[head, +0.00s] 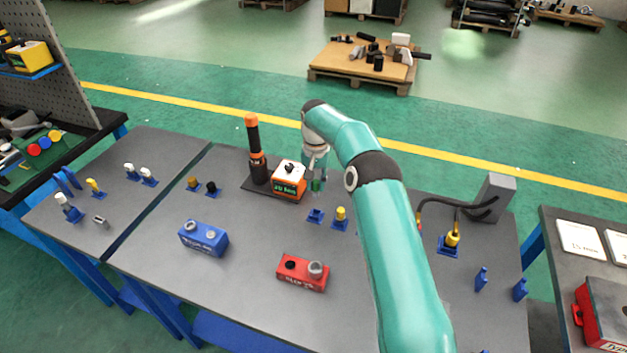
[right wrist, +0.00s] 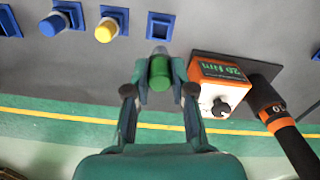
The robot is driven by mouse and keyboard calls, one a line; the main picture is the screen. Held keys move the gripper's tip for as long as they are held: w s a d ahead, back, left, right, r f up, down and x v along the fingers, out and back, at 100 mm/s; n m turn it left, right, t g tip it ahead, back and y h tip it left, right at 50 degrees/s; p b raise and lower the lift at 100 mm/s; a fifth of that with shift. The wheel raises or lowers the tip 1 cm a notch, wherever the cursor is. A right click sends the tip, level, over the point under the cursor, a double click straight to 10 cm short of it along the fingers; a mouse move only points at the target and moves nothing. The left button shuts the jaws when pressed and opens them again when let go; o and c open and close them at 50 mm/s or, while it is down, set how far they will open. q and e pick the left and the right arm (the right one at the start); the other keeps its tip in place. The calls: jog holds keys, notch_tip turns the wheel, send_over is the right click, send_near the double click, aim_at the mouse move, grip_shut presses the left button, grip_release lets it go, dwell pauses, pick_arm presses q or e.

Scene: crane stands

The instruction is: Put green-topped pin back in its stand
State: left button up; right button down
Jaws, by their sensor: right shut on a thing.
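My right gripper (head: 317,183) is shut on the green-topped pin (right wrist: 159,72), which has a green top and a grey end. In the head view the pin (head: 316,186) hangs above the table, just behind an empty blue stand (head: 315,216). In the right wrist view that empty stand (right wrist: 160,25) lies beyond the pin's grey end, apart from it. A yellow-topped pin (head: 340,213) stands in the neighbouring blue stand, and it also shows in the right wrist view (right wrist: 105,31). My left gripper is not in view.
An orange-and-white device (head: 289,180) and a black-and-orange handle tool (head: 254,145) stand close to the left of the gripper. A red box (head: 303,272) and a blue box (head: 204,237) lie nearer. My right arm covers part of the table.

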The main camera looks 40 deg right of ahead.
aim_at(316, 197)
jog(key=shift+f, duration=0.1)
jog(key=shift+f+b, duration=0.5)
jog(key=shift+f, duration=0.2)
jog(key=shift+f+b, duration=1.25)
jog(key=shift+f, duration=0.95)
jog(key=shift+a, duration=0.1)
jog(key=shift+f+b, duration=0.8)
jog(key=shift+f, duration=0.55)
jog(key=c, duration=0.9)
grip_release()
jog(key=shift+s+r, duration=0.1)
